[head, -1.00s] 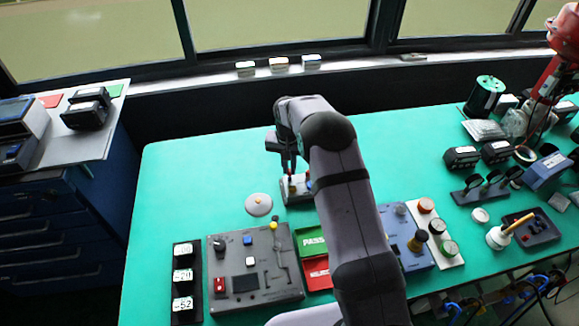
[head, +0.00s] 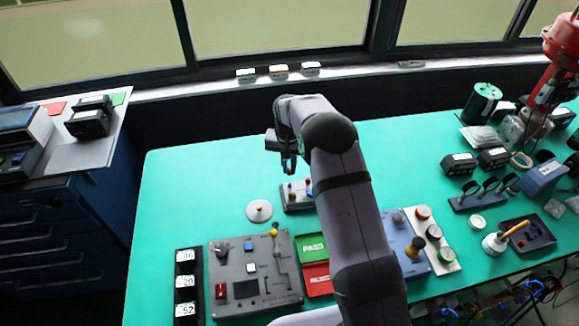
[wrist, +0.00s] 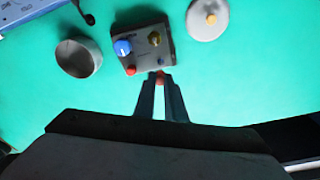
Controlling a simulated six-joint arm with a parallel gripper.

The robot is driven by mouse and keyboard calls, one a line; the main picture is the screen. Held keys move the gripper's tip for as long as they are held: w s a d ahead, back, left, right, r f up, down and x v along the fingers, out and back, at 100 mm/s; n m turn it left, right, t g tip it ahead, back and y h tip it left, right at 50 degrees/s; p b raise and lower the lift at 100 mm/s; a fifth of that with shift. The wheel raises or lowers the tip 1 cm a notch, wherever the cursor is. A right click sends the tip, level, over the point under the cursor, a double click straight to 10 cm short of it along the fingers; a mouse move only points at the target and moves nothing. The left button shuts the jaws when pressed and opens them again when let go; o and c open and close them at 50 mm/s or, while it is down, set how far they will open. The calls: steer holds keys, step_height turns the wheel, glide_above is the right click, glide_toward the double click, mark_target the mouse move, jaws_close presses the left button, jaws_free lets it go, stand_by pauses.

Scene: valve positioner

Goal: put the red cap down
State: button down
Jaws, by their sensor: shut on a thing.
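A small red cap (wrist: 160,80) is between the fingertips of my gripper (wrist: 161,84) in the wrist view. In the head view my gripper (head: 289,168) is shut on it and raised above the grey block, apart from it. In the head view the grey block (head: 296,198) stands on the green bench just below my gripper, partly hidden by my arm.
A pale round lid (head: 259,210) with an orange knob lies left of the block. A grey round cup (wrist: 79,58) shows in the wrist view. A control panel (head: 237,289) and green and red trays (head: 313,246) are nearer. The bench's left part (head: 190,190) is clear.

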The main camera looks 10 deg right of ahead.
steer(key=s+d+r+p, duration=0.1)
steer(key=s+d, duration=0.1)
steer(key=d, duration=0.7)
steer(key=s+d+r+p, duration=0.1)
steer(key=s+d, duration=0.2)
steer(key=d, duration=0.6)
steer(key=shift+d+r, duration=0.15)
steer(key=shift+r, duration=0.15)
steer(key=shift+f, duration=0.2)
steer(key=shift+f+b, duration=3.8)
steer(key=shift+f, duration=1.5)
